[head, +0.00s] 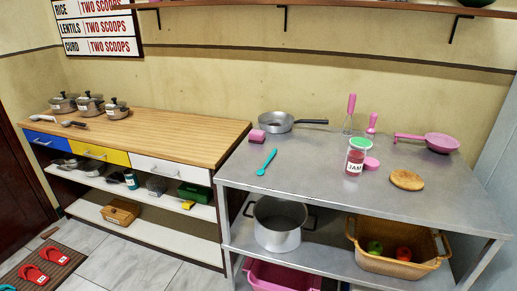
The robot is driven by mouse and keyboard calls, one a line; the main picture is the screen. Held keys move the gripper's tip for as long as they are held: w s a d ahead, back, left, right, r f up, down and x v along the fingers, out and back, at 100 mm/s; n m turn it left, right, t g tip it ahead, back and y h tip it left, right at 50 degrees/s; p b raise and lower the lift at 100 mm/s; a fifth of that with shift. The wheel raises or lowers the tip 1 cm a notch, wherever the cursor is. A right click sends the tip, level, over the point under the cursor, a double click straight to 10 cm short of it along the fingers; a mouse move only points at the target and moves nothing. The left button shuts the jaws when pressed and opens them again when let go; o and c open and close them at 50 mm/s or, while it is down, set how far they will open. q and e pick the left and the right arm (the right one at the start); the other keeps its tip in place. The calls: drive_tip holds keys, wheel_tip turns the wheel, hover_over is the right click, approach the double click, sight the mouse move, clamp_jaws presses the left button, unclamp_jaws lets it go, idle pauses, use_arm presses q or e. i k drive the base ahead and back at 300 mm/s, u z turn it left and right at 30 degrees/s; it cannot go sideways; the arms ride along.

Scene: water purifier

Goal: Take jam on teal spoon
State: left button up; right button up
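A teal spoon (267,162) lies on the left part of the grey metal table (300,178). A jam jar (355,158) with red contents, a white label and a green top stands upright near the middle of the table. The jar's green top (361,143) appears to be on it. Neither of my grippers shows in the head view.
Two pink-handled tools stand behind the jar. The table front between spoon and jar is clear. A wooden counter (170,130) adjoins left.

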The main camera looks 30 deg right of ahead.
sight(260, 172)
drive_tip(key=z, duration=0.6)
drive_tip(key=i, duration=0.75)
drive_tip(key=z, duration=0.75)
